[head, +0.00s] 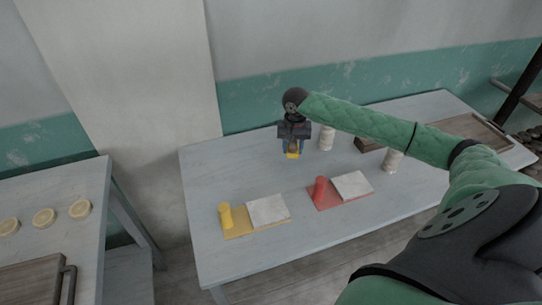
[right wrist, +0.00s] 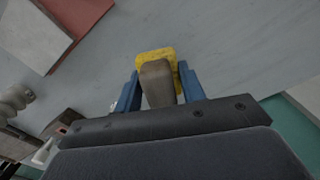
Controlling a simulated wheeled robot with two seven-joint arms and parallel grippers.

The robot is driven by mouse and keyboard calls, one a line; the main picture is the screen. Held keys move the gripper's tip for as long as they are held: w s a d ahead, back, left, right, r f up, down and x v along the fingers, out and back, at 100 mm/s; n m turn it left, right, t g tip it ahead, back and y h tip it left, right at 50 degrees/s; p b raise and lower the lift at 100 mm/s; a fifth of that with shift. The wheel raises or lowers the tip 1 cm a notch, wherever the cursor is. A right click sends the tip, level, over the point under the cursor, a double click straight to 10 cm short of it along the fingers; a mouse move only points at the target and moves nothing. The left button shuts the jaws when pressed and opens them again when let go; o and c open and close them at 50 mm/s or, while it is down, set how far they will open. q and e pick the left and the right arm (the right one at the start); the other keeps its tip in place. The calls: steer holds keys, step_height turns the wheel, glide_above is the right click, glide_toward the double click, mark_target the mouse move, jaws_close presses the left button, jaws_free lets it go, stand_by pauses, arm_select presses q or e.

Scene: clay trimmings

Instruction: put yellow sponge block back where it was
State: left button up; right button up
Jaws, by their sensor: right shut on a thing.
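The yellow sponge block (head: 292,155) is at my right gripper (head: 293,147), near the back edge of the middle table. In the right wrist view the yellow block (right wrist: 150,55) has a grey-brown upright piece (right wrist: 157,82) on it, between the blue fingers of my right gripper (right wrist: 158,88). The gripper is shut on this piece. I cannot tell whether the block's underside touches the table. My left gripper is not in view.
On the table (head: 225,270) are a yellow mat (head: 238,235) with a yellow cylinder (head: 225,215) and pale slab (head: 268,210), and a red mat (head: 328,203) with a red cylinder (head: 320,190) and pale slab (head: 352,185). Pale cylinders (head: 327,138) (head: 392,160) stand right of the gripper.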

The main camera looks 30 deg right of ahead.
steer(key=p, duration=0.3)
glide_above(273, 163)
step_height(273, 163, down, 5)
steer(key=shift+a+r, duration=0.1)
steer(key=shift+r, duration=0.05)
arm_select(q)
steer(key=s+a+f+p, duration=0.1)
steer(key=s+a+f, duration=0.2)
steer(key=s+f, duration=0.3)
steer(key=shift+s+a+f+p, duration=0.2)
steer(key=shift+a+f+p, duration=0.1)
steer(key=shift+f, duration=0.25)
arm_select(e)
steer(key=shift+f, duration=2.05)
steer(key=shift+f, duration=0.1)
steer(key=o, duration=1.3)
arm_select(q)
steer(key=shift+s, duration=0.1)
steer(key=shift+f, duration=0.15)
arm_select(e)
steer(key=shift+r, duration=0.45)
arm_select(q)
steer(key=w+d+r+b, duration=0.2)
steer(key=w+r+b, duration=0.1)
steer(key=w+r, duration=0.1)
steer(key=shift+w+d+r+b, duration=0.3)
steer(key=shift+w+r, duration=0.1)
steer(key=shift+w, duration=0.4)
arm_select(e)
steer(key=shift+r, duration=5.65)
